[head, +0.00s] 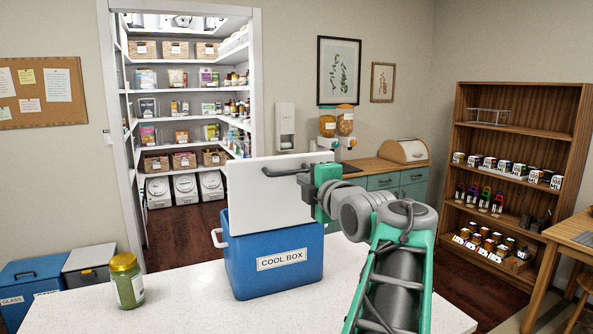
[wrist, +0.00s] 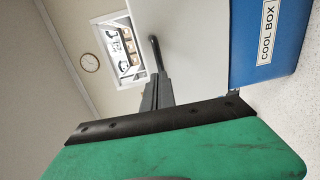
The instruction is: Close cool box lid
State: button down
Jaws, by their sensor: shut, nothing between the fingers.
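The blue cool box (head: 275,262) stands on the white speckled counter, its "COOL BOX" label facing me. Its white lid (head: 262,200) stands raised, roughly upright. A dark bar handle (head: 285,169) shows near the lid's top edge. My gripper (head: 306,178) is at the lid's upper right, close to the handle, shut with nothing held. Whether it touches the lid or handle I cannot tell. In the wrist view the shut fingers (wrist: 158,92) show beside the pale lid (wrist: 200,45) and the dark handle (wrist: 155,52); the blue box (wrist: 268,45) is at upper right.
A green jar with a yellow lid (head: 126,281) stands on the counter (head: 185,300) left of the box. The counter between them is clear. Behind are a pantry doorway, a teal cabinet (head: 383,183) and a wooden shelf (head: 520,130) at the right.

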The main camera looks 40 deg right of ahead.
aim_at(292, 173)
jog(key=p+x, duration=0.1)
jog(key=x, duration=0.4)
jog(key=shift+w+d+p, duration=0.15)
jog(key=shift+w+p, duration=0.05)
jog(key=shift+p, duration=0.1)
